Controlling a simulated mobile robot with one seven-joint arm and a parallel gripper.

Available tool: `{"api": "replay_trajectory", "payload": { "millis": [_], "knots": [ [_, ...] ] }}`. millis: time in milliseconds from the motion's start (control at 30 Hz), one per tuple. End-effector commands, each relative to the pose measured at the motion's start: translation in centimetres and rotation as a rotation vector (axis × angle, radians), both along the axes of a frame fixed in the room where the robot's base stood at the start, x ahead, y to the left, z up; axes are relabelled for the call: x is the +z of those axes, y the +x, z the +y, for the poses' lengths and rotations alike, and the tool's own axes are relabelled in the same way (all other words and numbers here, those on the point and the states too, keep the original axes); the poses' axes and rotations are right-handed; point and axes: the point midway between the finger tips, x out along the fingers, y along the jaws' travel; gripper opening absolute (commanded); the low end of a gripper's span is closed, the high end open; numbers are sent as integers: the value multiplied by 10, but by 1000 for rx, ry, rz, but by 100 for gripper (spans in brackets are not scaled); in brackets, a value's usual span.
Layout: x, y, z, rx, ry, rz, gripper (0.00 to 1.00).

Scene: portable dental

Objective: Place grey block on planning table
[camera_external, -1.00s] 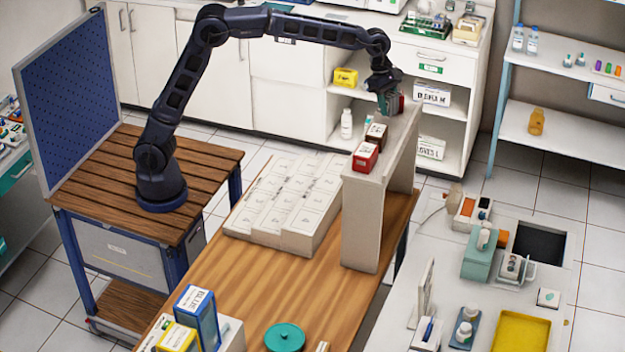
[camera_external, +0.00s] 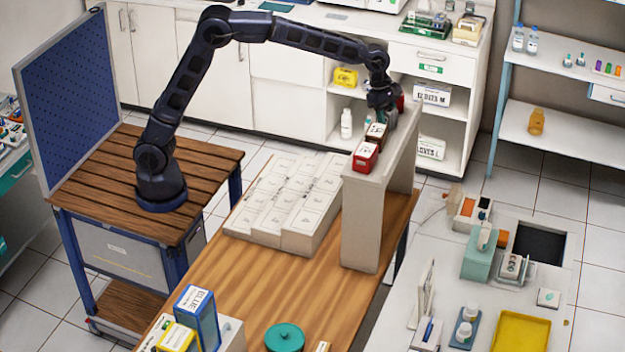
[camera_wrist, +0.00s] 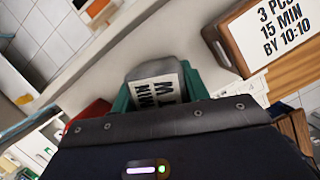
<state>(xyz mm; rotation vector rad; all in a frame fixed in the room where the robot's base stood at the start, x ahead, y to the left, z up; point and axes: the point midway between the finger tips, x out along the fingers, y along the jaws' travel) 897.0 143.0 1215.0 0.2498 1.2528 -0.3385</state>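My gripper (camera_external: 388,116) is low over the far end of a pale raised shelf (camera_external: 382,180), which stands on a wooden table (camera_external: 262,272). In the wrist view, a grey block (camera_wrist: 150,70) with a white label reading partly "MIN" shows just past my gripper's dark body. Teal parts, seemingly my fingers, flank the block on both sides. The body hides the lower part of the block and the fingertips, so I cannot tell whether they press on it. In the external view I cannot make out the grey block.
A red block (camera_external: 365,156) and a brown block (camera_external: 376,134) stand on the shelf near my gripper. A labelled brown block (camera_wrist: 265,40) shows at right in the wrist view. White stacked boxes (camera_external: 285,205) cover part of the table; its front middle is clear.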

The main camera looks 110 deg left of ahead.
Motion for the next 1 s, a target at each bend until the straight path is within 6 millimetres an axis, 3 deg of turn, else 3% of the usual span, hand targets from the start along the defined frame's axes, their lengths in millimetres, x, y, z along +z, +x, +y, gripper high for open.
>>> {"api": "replay_trajectory", "payload": {
  "millis": [33, 100, 467, 667, 1000],
  "knots": [
    [0, 0, 0, 0, 0, 0, 55],
    [0, 0, 0, 0, 0, 0, 65],
    [5, 0, 0, 0, 0, 0, 65],
    [31, -8, 3, 1, 1, -3, 65],
    [91, -25, 11, 2, 1, -2, 65]
  ]
}}
